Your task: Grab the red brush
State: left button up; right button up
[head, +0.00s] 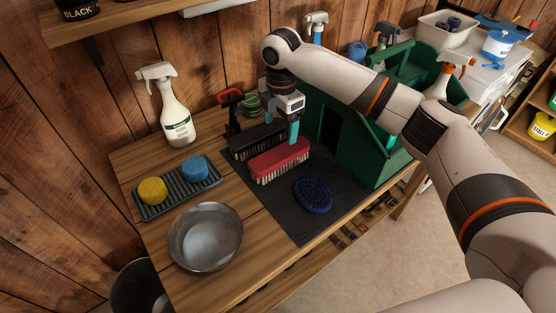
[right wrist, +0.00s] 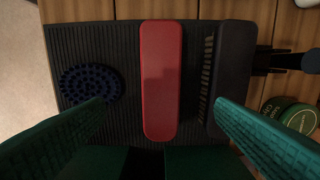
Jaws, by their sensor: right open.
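The red brush (head: 280,157) lies bristles down on a dark ribbed mat (head: 305,222), beside a black brush (head: 250,143). In the right wrist view the red brush (right wrist: 161,75) stands lengthwise near the middle of the picture. My right gripper (head: 282,122) is above the brushes, its fingers pointing down. In the right wrist view its two green fingers (right wrist: 160,108) are spread wide, one to each side of the red brush, with nothing held. The head view does not show clearly how high the fingertips are above it. My left gripper is in neither view.
A blue oval brush (head: 313,195) lies on the mat close to the red one. A green tote (head: 378,150) stands right of the mat. A metal bowl (head: 205,238), a sponge tray (head: 178,187) and a spray bottle (head: 172,108) stand to the left.

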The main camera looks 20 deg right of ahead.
aim_at(280, 153)
notch_tip(280, 153, down, 6)
jog(key=shift+f+p, duration=0.1)
jog(key=shift+p, duration=0.55)
jog(key=shift+f, duration=0.65)
notch_tip(280, 153, down, 4)
jog(key=shift+r+p, duration=0.25)
jog(key=shift+p, duration=0.45)
jog(key=shift+w+f, duration=0.1)
jog(key=shift+f, duration=0.45)
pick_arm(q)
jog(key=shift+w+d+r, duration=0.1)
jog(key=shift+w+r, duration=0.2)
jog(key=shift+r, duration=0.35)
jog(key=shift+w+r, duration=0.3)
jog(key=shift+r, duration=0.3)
pick_arm(e)
jog(key=shift+d, duration=0.1)
jog(key=c, duration=1.2)
